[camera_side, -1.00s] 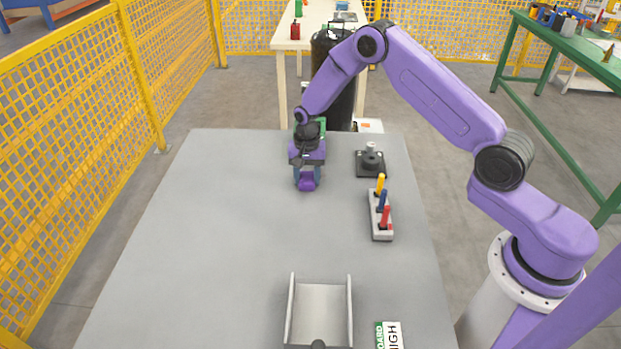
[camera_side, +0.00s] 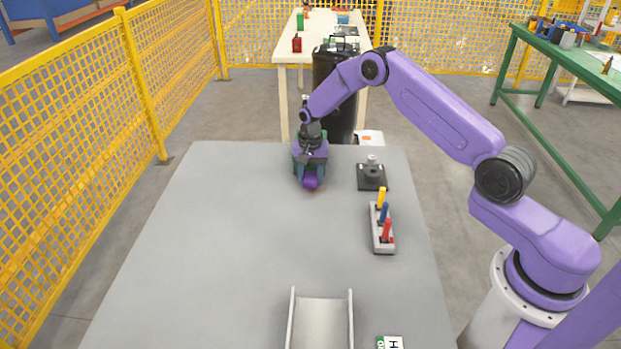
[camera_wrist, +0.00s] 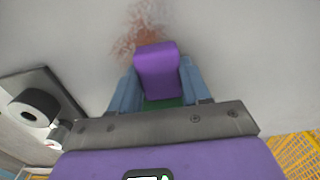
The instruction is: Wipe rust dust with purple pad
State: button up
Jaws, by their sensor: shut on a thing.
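My gripper (camera_side: 311,178) is over the far middle of the grey table (camera_side: 230,240), pointing down. Its two blue fingers (camera_wrist: 157,92) are shut on the purple pad (camera_wrist: 157,68), which sits between them in the wrist view. The pad also shows as a purple end below my gripper in the side view (camera_side: 311,183). A reddish-brown patch of rust dust (camera_wrist: 138,30) lies on the table just beyond the pad in the wrist view. In the side view my gripper mostly hides the patch. I cannot tell whether the pad touches the table.
A black square base with a grey knob (camera_side: 371,176) stands right of my gripper. A grey rack (camera_side: 381,236) holds yellow, blue and red upright pieces. An open grey metal channel (camera_side: 321,325) lies at the near edge. The left half of the table is clear.

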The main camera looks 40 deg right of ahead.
aim_at(309, 201)
jog(key=shift+w+d, duration=0.15)
jog(key=shift+d, duration=0.2)
jog(key=shift+s+a+r, duration=0.15)
jog(key=shift+s+a, duration=1.2)
jog(key=shift+a, duration=0.1)
jog(key=shift+s+a, duration=1.6)
jog(key=shift+r, duration=2.85)
jog(key=shift+r, duration=0.1)
